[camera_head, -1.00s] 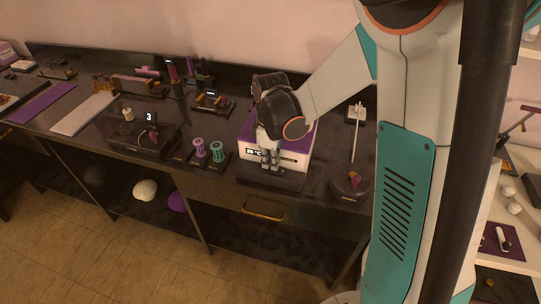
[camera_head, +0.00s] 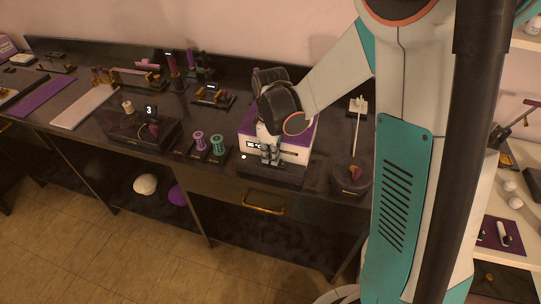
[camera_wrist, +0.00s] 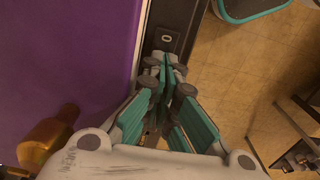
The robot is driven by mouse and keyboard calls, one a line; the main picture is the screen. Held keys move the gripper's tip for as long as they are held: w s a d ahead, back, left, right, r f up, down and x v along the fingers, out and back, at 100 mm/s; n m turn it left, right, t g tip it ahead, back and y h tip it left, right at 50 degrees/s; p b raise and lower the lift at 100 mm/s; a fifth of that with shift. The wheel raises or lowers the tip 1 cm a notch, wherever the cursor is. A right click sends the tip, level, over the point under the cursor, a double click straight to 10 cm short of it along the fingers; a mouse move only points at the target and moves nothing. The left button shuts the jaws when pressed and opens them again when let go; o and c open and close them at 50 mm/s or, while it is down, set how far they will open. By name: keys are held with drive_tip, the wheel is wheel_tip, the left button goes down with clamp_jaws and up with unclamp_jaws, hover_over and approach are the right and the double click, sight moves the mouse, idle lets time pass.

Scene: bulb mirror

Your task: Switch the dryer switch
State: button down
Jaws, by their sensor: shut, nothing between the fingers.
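The dryer, a white box (camera_head: 297,152) with a purple top, stands on the dark counter with a small lit display on its front. My gripper (camera_head: 270,161) points down at the front of this box, fingers together, and hides part of the front. In the wrist view the purple top (camera_wrist: 65,60) fills the left. A dark switch plate marked with a 0 (camera_wrist: 166,38) lies just beyond my gripper's fingertips (camera_wrist: 162,64), which are shut and empty. I cannot tell whether they touch the switch.
Purple and green spools (camera_head: 217,144) stand left of the box. A round dark base with a thin rod (camera_head: 355,135) stands to its right. A drawer with a yellow handle (camera_head: 263,209) is below the counter. An amber object (camera_wrist: 50,140) shows at the wrist view's lower left.

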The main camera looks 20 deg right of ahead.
drive_tip(key=shift+r+p, duration=0.3)
drive_tip(key=shift+r, duration=0.35)
wheel_tip(320, 180, up, 14)
drive_tip(key=w+a+p, duration=0.1)
drive_tip(key=p, duration=0.4)
drive_tip(key=shift+a+p, duration=0.35)
drive_tip(key=s+d+r+m+t+b, duration=0.1)
drive_tip(key=s+r+m+t+b, duration=0.1)
drive_tip(key=s+m, duration=0.3)
drive_tip(key=s+d+r+m+t+b, duration=0.1)
drive_tip(key=s+m+t, duration=0.4)
drive_tip(key=s, duration=0.8)
drive_tip(key=shift+d+r+m+b, duration=0.4)
drive_tip(key=shift+d+r, duration=0.15)
drive_tip(key=shift+r, duration=0.4)
drive_tip(key=shift+s, duration=0.1)
